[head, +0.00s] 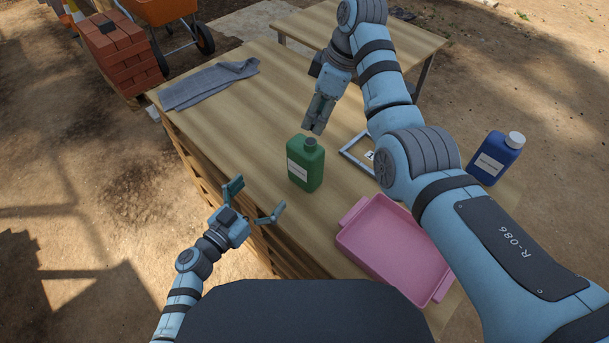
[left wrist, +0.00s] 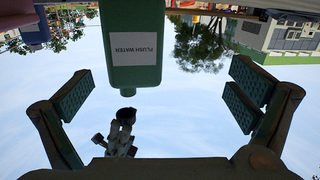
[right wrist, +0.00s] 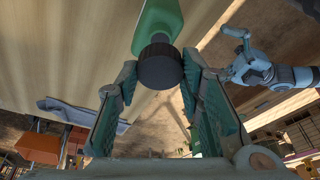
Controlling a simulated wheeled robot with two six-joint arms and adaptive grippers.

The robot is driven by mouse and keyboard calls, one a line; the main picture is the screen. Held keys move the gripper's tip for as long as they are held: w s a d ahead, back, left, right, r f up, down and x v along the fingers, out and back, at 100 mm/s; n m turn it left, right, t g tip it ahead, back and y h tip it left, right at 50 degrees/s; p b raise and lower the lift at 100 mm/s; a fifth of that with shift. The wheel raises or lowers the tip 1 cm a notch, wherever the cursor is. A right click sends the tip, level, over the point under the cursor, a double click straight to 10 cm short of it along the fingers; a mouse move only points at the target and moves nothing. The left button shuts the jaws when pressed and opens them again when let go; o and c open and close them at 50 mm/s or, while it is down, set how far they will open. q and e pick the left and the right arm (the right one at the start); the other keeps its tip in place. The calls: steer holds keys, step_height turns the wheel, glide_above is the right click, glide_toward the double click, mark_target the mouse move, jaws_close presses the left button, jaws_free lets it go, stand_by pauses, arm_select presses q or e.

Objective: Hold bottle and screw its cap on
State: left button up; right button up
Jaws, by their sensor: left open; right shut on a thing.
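The green bottle (head: 305,165) with a white label stands upright on the wooden table in the head view. It looms upside down in the left wrist view (left wrist: 130,55). My right gripper (head: 315,128) is just above the bottle's top. In the right wrist view its fingers are closed around the dark round cap (right wrist: 158,66), in line with the bottle (right wrist: 158,22). Whether the cap sits on the neck is hidden. My left gripper (head: 253,200) is open and empty, low by the table's near edge, apart from the bottle.
A pink tray (head: 350,240) lies right of the bottle, below my right arm. A blue bottle (head: 491,162) with a white cap stands further right. A pale frame (head: 350,155) lies partly behind my arm. A grey cloth (head: 208,84) lies at the far left. The table between cloth and bottle is clear.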

mark_target(297, 164)
arm_select(q)
steer(key=d+r+m+h, duration=0.1)
steer(key=d+r+m+g+h+b, duration=0.1)
steer(key=shift+d+r, duration=0.2)
steer(key=shift+d, duration=0.15)
arm_select(e)
steer(key=shift+w+a+r, duration=0.1)
steer(key=shift+a+r, duration=0.3)
steer(key=shift+a, duration=0.1)
steer(key=shift+r, duration=0.15)
arm_select(q)
steer(key=shift+d+r, duration=0.15)
steer(key=shift+r, duration=0.1)
steer(key=x, duration=1.2)
steer(key=shift+d, duration=0.1)
steer(key=shift+s, duration=0.1)
steer(key=shift+c, duration=0.2)
steer(key=c, duration=1.7)
steer(key=shift+c, duration=0.2)
arm_select(e)
steer(key=shift+f, duration=2.5)
